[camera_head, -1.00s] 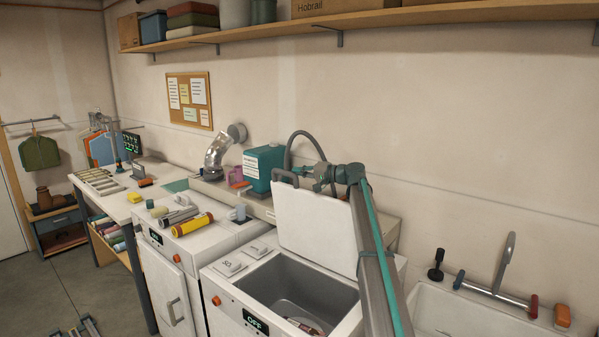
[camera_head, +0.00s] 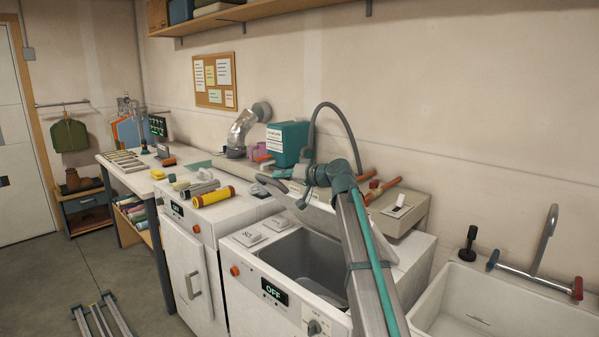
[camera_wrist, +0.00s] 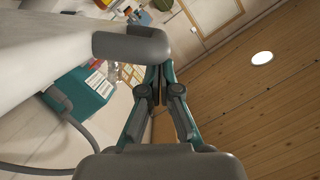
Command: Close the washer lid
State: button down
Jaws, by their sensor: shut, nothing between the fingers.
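The washer (camera_head: 250,285) stands front center with its grey tub (camera_head: 300,262) partly exposed. Its white lid (camera_head: 322,216) is tilted forward over the tub, partway down, and my arm hides part of it. The lid's grey handle (camera_head: 278,186) is at its raised edge. In the wrist view, the white lid (camera_wrist: 45,40) and the grey handle (camera_wrist: 135,46) fill the upper left. My gripper (camera_head: 304,201) is shut and empty, by the lid's raised edge. In the wrist view its fingertips (camera_wrist: 158,75) are close by the handle; whether they touch is unclear.
A teal box (camera_head: 287,143) and orange-handled tools (camera_head: 383,190) are behind the washer. A dryer (camera_head: 190,270) with a yellow flashlight (camera_head: 213,196) on top stands left. A sink (camera_head: 490,305) with a faucet (camera_head: 543,240) is on the right. A shelf (camera_head: 250,12) runs above.

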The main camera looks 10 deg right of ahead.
jog(key=s+a+f+n+b, duration=0.2)
jog(key=f+b, duration=0.3)
jog(key=f, duration=0.3)
jog(key=s+a+f+n+t+h+b, duration=0.1)
jog(key=s+a+f+n+b, duration=0.1)
jog(key=a+f+b, duration=0.3)
jog(key=s+a+f+n+h+b, duration=0.1)
jog(key=s+a+f+n+b, duration=0.1)
jog(key=f+b, duration=0.5)
notch_tip(320, 180, down, 6)
jog(key=s+a, duration=0.1)
jog(key=s, duration=0.1)
jog(key=shift+s+a+n, duration=0.15)
jog(key=shift+s+n, duration=0.15)
jog(key=shift+s, duration=0.05)
jog(key=shift+r, duration=0.1)
